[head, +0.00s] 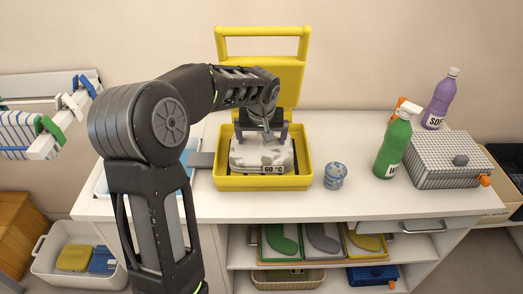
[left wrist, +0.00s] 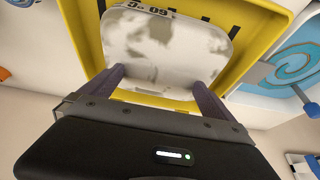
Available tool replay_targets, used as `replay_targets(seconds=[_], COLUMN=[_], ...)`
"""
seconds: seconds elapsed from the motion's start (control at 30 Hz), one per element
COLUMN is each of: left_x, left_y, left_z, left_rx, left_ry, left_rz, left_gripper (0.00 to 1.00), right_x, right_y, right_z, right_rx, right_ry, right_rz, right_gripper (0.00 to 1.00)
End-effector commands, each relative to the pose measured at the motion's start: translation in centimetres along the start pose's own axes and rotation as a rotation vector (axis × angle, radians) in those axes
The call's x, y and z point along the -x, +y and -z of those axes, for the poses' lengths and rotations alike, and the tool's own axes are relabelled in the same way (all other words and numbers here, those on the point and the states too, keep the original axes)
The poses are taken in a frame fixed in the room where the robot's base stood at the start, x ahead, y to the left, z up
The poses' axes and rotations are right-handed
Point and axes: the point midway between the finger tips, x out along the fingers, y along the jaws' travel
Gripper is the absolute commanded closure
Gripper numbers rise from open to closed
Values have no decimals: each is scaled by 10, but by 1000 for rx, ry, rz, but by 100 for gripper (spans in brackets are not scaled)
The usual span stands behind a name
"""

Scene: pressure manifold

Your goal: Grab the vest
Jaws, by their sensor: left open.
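A white, grey-stained rounded bundle (head: 262,154), which may be the vest, lies in a yellow tray (head: 262,183) with its yellow lid (head: 290,77) raised behind. A "60 °C" label shows at its front. My left gripper (head: 262,134) is over the back of the bundle, fingers pointing down and spread apart. In the left wrist view the bundle (left wrist: 165,45) lies ahead of and between the open fingers of the left gripper (left wrist: 158,85). Whether the fingers touch it, I cannot tell. My right gripper is not in view.
A patterned jar (head: 335,175) stands right of the tray. A green spray bottle (head: 393,145), a purple bottle (head: 440,100) and a grey checked box (head: 440,158) are farther right. The front middle counter is clear.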

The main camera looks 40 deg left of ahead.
Motion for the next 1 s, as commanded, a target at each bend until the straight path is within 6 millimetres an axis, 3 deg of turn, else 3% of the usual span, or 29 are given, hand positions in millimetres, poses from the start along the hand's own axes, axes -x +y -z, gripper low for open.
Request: replay_targets(seconds=[0.13,1.0], left_x=[0,0], left_y=[0,0], left_z=[0,0], left_rx=[0,0], left_ry=[0,0], left_rz=[0,0], left_gripper=[0,71], right_x=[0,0], right_y=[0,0], right_z=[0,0], right_rx=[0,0], right_ry=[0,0], right_rz=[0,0], right_gripper=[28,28])
